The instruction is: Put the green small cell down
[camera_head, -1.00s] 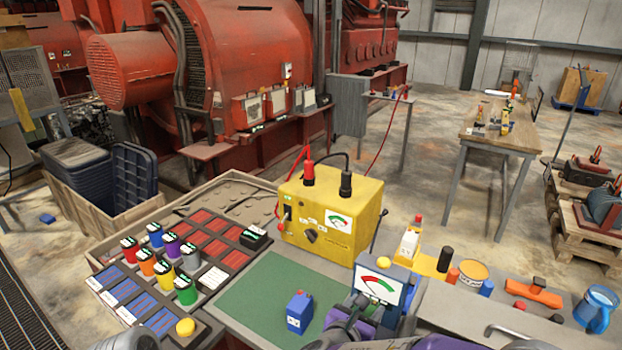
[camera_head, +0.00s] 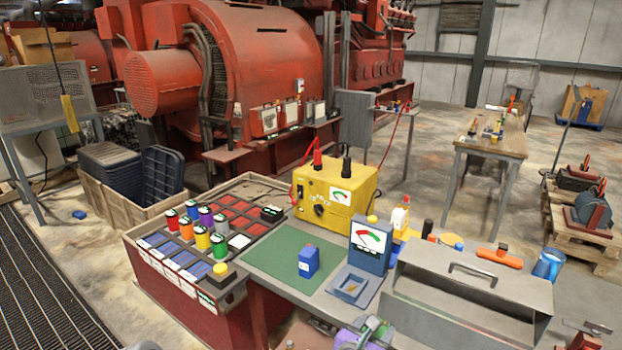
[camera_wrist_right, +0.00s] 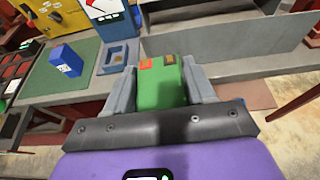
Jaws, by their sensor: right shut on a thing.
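The green small cell (camera_wrist_right: 160,88) is held upright between the two grey fingers of my right gripper (camera_wrist_right: 160,68) in the right wrist view. A red and a yellow-brown patch show on its top. In the head view my right gripper (camera_head: 368,334) is at the bottom edge, in front of the bench, with a bit of green in it. A grey-blue tester with a dial (camera_head: 371,243) and a square socket base (camera_head: 350,286) stands on the bench beyond the gripper. The socket also shows in the wrist view (camera_wrist_right: 118,56) and looks empty. My left gripper is not in view.
A blue cell (camera_head: 308,262) stands on the green mat (camera_head: 268,262). Several coloured cells, one of them green (camera_head: 218,245), stand in a rack at left. A yellow meter box (camera_head: 340,198) is behind. A long grey metal box (camera_head: 470,290) stands to the right.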

